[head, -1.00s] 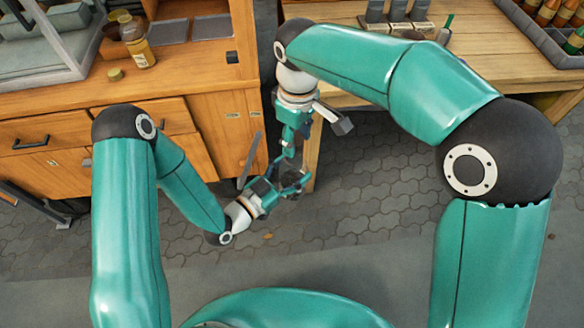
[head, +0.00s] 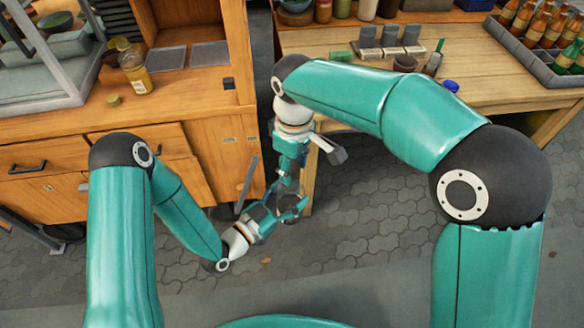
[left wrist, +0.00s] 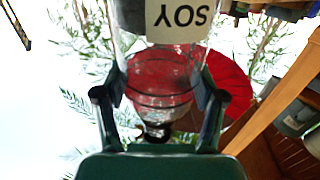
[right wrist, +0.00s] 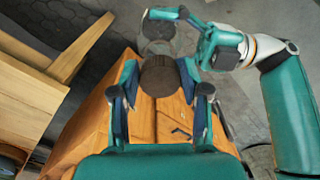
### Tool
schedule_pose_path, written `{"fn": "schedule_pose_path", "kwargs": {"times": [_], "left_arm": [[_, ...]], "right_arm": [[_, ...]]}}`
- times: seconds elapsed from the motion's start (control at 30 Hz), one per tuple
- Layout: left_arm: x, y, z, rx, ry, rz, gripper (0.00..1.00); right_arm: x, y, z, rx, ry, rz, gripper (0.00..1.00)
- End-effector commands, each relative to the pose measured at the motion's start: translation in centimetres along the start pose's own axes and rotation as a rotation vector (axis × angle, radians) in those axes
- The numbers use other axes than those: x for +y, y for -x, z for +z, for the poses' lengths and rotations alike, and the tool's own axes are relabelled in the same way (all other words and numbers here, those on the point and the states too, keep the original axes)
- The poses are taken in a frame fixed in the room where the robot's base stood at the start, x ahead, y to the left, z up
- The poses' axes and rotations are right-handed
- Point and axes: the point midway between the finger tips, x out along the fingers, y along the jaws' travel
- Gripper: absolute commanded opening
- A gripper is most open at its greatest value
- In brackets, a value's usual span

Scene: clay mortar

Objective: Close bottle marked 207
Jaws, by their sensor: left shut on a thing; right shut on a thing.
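A clear glass bottle (left wrist: 160,70) with a white label reading SOY, upside down in the left wrist view, is between the fingers of my left gripper (left wrist: 158,105). No 207 mark is legible. My left gripper also shows in the head view (head: 297,207), shut on the bottle, low in front of the cabinet. My right gripper (right wrist: 160,85) is shut on a round dark brown lid (right wrist: 160,76). In the head view my right gripper (head: 288,185) is just above my left. The bottle lies behind the lid in the right wrist view; I cannot tell whether they touch.
A labelled jar (head: 136,75) and a small round greenish piece (head: 113,100) are on the wooden cabinet (head: 180,95) at left. A wooden table (head: 475,95) at right carries a bottle crate (head: 545,80) and a blue cap (head: 451,86). Paved floor (head: 350,225) lies open below.

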Motion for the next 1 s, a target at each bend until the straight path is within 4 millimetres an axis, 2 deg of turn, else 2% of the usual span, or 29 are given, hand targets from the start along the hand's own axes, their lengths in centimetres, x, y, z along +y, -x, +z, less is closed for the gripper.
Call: {"fn": "schedule_pose_path", "kwargs": {"times": [0.4, 1.0], "left_arm": [[0.0, 0.0, -0.1, 0.002, -0.001, 0.0, 0.07], [0.0, 0.0, -0.1, 0.002, 0.0, 0.0, 0.07]], "right_arm": [[0.1, -1.8, 0.1, -0.002, 0.0, 0.0, 0.34], [0.1, -1.9, 0.0, -0.001, 0.0, 0.0, 0.34]]}}
